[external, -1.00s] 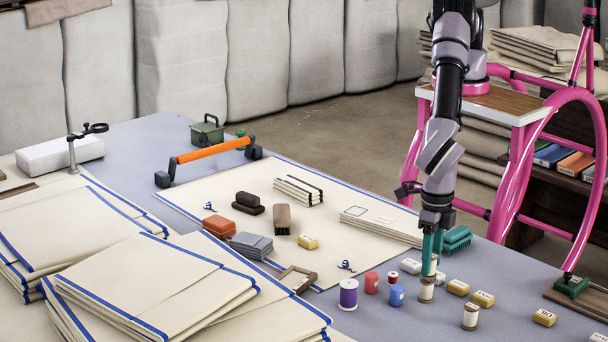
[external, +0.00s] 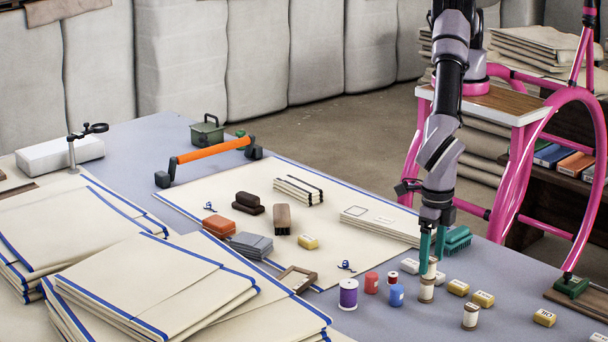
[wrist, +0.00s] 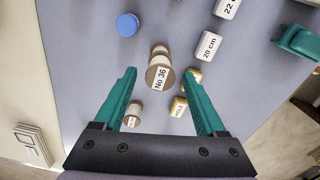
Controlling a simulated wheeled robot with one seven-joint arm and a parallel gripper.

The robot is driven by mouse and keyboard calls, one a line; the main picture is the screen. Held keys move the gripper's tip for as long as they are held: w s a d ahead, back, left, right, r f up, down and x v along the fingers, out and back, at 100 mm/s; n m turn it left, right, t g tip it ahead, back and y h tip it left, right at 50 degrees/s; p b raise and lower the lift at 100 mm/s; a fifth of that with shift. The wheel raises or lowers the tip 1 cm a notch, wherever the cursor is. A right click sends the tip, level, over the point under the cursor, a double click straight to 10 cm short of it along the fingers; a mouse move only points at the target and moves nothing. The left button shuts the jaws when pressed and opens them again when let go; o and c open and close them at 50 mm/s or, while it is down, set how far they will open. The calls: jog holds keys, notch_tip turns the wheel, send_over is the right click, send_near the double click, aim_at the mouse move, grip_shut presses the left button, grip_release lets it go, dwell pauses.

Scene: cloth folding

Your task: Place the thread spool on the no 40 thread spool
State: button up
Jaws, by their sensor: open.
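My gripper (external: 432,257) is open, its teal fingers on either side of a small cream and brown thread spool (external: 431,268) and apart from it. In the wrist view this spool's top (wrist: 160,76) reads "No 36" and lies between the fingers.
Purple (external: 348,294), red (external: 371,283) and blue (external: 396,296) spools stand left of the stack. The grey table (external: 400,326) is clear in front.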

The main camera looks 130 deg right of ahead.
notch_tip(320, 180, up, 11)
notch_tip(320, 180, up, 16)
jog(key=m+t, duration=0.1)
jog(key=m, duration=0.3)
send_over(431, 258)
jog(key=d, duration=0.8)
jog(key=s+d+r+m+t+y, duration=0.1)
jog(key=s+d+r+m, duration=0.25)
jog(key=d+r, duration=0.35)
jog(key=s+d+r+m+t+y, duration=0.1)
jog(key=s+d+r+m, duration=0.3)
jog(key=r, duration=0.5)
jog(key=s+d+r+m+t, duration=0.2)
jog(key=s+d+r+m, duration=0.5)
jog(key=s+d, duration=0.55)
jog(key=s+d+m+t, duration=0.1)
jog(key=s+d+m, duration=0.1)
jog(key=s, duration=0.6)
jog(key=s+d+m+t, duration=0.1)
jog(key=s+m, duration=0.3)
jog(key=s, duration=0.5)
jog(key=shift+d+f, duration=0.3)
jog(key=shift+d, duration=0.4)
